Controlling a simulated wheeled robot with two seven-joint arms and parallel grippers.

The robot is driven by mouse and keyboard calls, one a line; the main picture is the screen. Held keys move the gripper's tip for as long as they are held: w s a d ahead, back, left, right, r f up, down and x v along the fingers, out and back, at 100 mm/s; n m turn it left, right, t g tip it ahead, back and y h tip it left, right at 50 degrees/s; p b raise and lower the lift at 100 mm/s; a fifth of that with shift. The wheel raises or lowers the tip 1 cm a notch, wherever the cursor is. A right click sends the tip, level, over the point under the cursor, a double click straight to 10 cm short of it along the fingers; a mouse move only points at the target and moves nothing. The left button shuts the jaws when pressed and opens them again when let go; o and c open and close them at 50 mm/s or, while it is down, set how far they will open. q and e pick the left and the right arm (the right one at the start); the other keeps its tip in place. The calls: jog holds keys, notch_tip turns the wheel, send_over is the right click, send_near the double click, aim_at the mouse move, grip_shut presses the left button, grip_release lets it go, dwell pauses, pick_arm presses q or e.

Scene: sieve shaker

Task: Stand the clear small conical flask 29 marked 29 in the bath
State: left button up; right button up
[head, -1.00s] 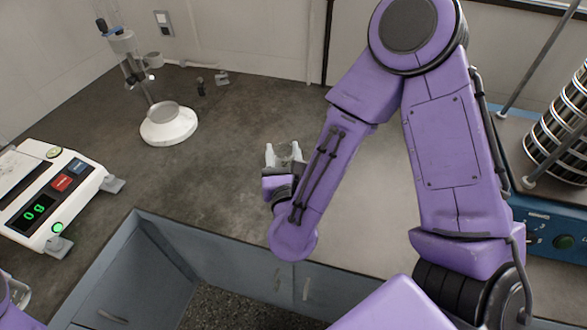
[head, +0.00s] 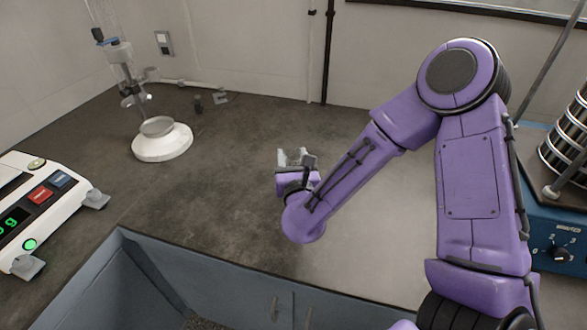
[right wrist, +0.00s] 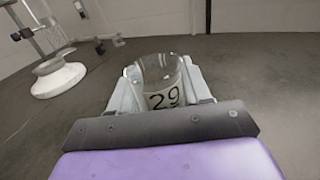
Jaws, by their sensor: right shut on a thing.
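The clear small conical flask marked 29 (right wrist: 160,76) is between the fingers of my right gripper (right wrist: 162,90) in the right wrist view, with its black 29 facing the camera. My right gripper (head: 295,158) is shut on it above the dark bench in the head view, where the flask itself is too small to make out. The flask's base is hidden by the gripper body. My left gripper is not in view. I cannot identify a bath in these frames.
A white-based stand with clear glassware (head: 162,142) is at the back left. A balance with red and blue buttons (head: 35,205) is at the left edge. A blue sieve shaker (head: 560,240) with stacked sieves stands at the right. The bench middle is clear.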

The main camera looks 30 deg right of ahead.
jog(key=f, duration=0.3)
jog(key=w+f, duration=0.1)
jog(key=shift+d+f, duration=0.2)
jog(key=shift+d, duration=0.2)
jog(key=shift+s+f, duration=0.1)
jog(key=o, duration=1.2)
